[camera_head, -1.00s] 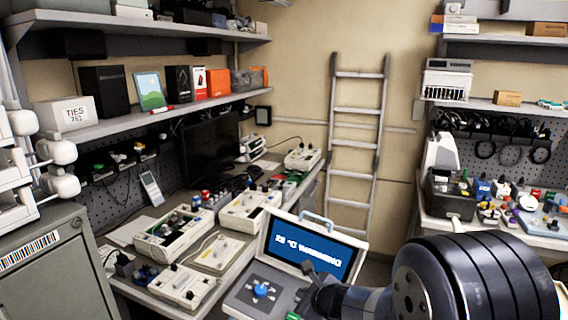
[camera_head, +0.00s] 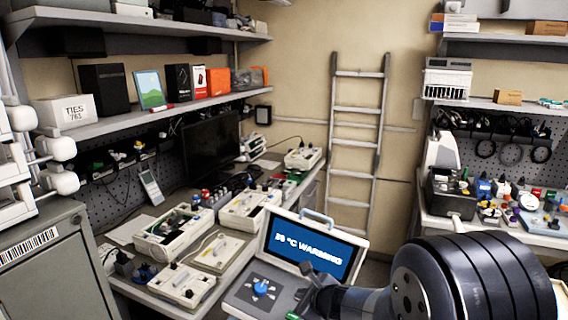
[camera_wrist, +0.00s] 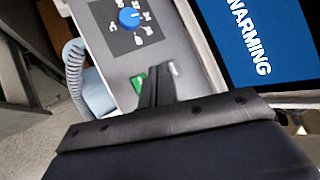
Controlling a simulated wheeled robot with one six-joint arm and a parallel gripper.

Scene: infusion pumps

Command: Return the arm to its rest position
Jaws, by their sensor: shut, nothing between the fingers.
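My gripper (camera_head: 308,272) is at the lower middle of the head view, in front of a device with a raised lid screen (camera_head: 312,248) reading a temperature and "WARMING". In the wrist view my gripper (camera_wrist: 157,75) has its dark fingers together with nothing between them. They are over the device's grey control panel (camera_wrist: 110,55), close to a green button (camera_wrist: 138,84). I cannot tell whether they touch the panel. A blue knob (camera_wrist: 129,18) is beyond the fingertips; it also shows in the head view (camera_head: 261,288). My dark arm covers the lower right of the head view.
A workbench (camera_head: 128,290) with several pump-like boxes runs along the left, under shelves (camera_head: 150,116). A ladder (camera_head: 357,130) leans on the back wall. A second bench (camera_head: 485,228) with small parts stands at the right. A grey cabinet (camera_head: 55,265) is at the front left.

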